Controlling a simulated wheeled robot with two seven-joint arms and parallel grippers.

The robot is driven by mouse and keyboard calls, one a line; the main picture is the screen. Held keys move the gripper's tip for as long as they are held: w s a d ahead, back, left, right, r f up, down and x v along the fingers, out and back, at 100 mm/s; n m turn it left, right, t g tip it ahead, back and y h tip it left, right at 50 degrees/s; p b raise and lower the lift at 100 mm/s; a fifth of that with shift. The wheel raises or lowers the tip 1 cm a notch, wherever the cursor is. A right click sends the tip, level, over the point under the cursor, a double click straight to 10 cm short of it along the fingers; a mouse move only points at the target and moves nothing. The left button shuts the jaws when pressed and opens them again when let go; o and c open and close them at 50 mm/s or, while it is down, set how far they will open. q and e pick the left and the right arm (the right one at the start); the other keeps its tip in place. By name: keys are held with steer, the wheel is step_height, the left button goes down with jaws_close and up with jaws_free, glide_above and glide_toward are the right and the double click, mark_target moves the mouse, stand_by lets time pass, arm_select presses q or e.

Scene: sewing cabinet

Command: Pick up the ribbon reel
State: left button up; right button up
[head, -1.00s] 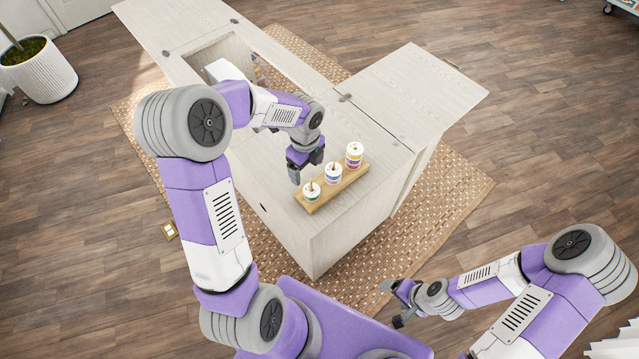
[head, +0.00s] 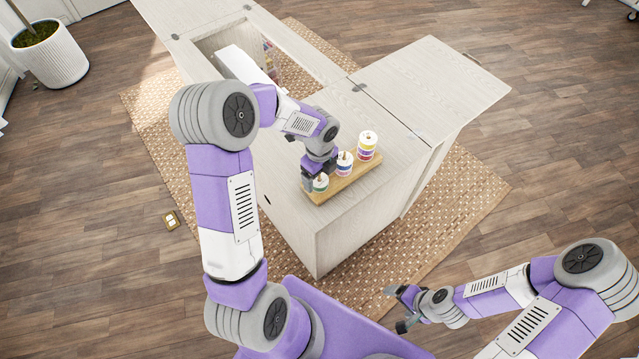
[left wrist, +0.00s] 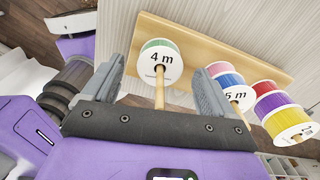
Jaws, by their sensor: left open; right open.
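A wooden stand (head: 357,179) on the cabinet top holds white-faced ribbon reels on three pegs. The nearest reel, green-edged (head: 321,183), is marked "4 m" in the left wrist view (left wrist: 158,62). The middle one (head: 344,163) has pink and blue ribbon and is marked "5 m" (left wrist: 232,88). The far one (head: 367,145) is the tallest, with red, purple and yellow bands (left wrist: 284,112). My left gripper (head: 313,172) is open at the green reel, its fingers on either side of it in the wrist view; contact cannot be told. My right gripper (head: 402,308) is open and empty, low at the right.
The pale wooden cabinet (head: 345,225) has an open well behind my left arm and a side leaf (head: 430,85) at the right. A woven rug (head: 465,195) lies under it. A potted plant (head: 50,55) stands far left.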

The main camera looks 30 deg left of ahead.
arm_select(q)
steer(key=shift+f, duration=0.85)
steer(key=shift+r, duration=0.1)
steer(key=c, duration=1.1)
step_height(320, 180, up, 18)
steer(key=p, duration=0.4)
steer(key=shift+p, duration=0.3)
steer(key=shift+c, duration=0.2)
